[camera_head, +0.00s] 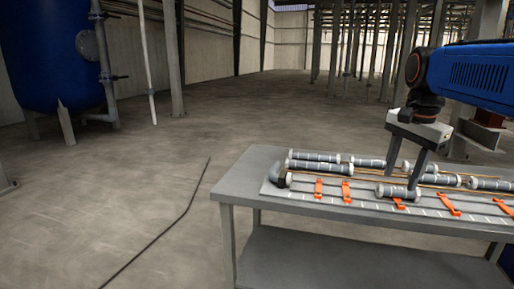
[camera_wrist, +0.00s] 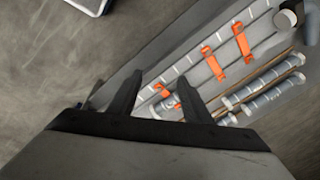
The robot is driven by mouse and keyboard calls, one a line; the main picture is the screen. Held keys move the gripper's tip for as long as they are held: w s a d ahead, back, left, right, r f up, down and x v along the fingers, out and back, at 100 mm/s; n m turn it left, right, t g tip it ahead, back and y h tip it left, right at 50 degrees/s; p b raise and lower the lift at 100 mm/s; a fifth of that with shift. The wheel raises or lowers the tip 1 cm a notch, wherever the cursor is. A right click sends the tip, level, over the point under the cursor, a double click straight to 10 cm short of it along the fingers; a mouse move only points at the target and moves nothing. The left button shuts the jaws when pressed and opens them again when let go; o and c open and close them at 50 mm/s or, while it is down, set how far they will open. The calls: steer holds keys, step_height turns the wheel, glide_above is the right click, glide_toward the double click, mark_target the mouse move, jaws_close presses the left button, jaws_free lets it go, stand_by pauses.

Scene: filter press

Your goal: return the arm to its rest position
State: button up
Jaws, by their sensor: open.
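My arm (camera_head: 465,75) reaches in from the right in the head view, blue with a dark wrist. My gripper (camera_head: 402,165) points down over the grey table (camera_head: 258,196), its fingers close to the grey rollers on the table top. In the wrist view my gripper (camera_wrist: 160,97) shows two dark fingers spread apart with nothing held between them. A grey roller with white ends (camera_head: 393,192) lies just under the fingertips in the head view. Whether the fingers touch it I cannot tell.
Several more grey rollers (camera_head: 315,156) and orange clips (camera_head: 447,204) lie on the table's marked strip. A blue tank (camera_head: 50,55) stands at the far left, with grey posts (camera_head: 174,60) behind. The floor (camera_head: 150,170) left of the table is open, crossed by a thin dark line.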

steer(key=s+a+f+n+t, duration=0.1)
steer(key=s+a+f+n, duration=0.2)
steer(key=s+f+n, duration=0.3)
steer(key=s+a+f+n+t, duration=0.2)
steer(key=s+a+f+n, duration=0.2)
steer(key=s+f, duration=0.8)
step_height(320, 180, down, 3)
steer(key=n, duration=0.2)
steer(key=shift+s+r+n, duration=0.2)
steer(key=shift+s+n, duration=0.1)
steer(key=shift+n, duration=0.1)
